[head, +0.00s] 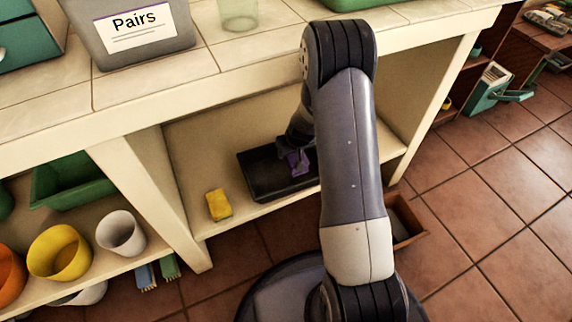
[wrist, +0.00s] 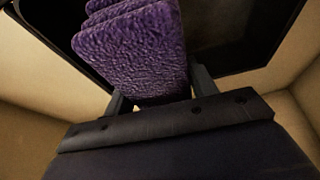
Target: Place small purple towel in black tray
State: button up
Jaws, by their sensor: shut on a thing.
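The small purple towel (wrist: 135,55) is folded and textured, and fills the upper middle of the wrist view. My gripper (wrist: 160,90) is shut on it, with one grey finger on each side. In the head view the towel (head: 298,162) shows as a small purple patch below my gripper (head: 297,145). The black tray (head: 258,184) sits on the shelf under the counter, and its dark interior (wrist: 235,35) shows behind the towel in the wrist view. The towel is over or inside the tray; I cannot tell whether it touches the bottom. My arm hides the tray's right end.
A yellow sponge (head: 219,205) lies left of the tray on the shelf. A vertical divider (head: 150,185) separates this bay from one with cups (head: 121,233) and a green bin (head: 72,180). The countertop (head: 140,85) above carries a grey "Pairs" bin (head: 130,30).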

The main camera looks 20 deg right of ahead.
aim_at(296, 156)
notch_tip(296, 156, down, 7)
jog(key=b, duration=0.3)
jog(key=shift+f+b, duration=0.1)
jog(key=shift+b, duration=0.2)
jog(key=shift+f, duration=0.1)
jog(key=o, duration=1.2)
jog(key=p+v, duration=0.4)
jog(key=v, duration=0.8)
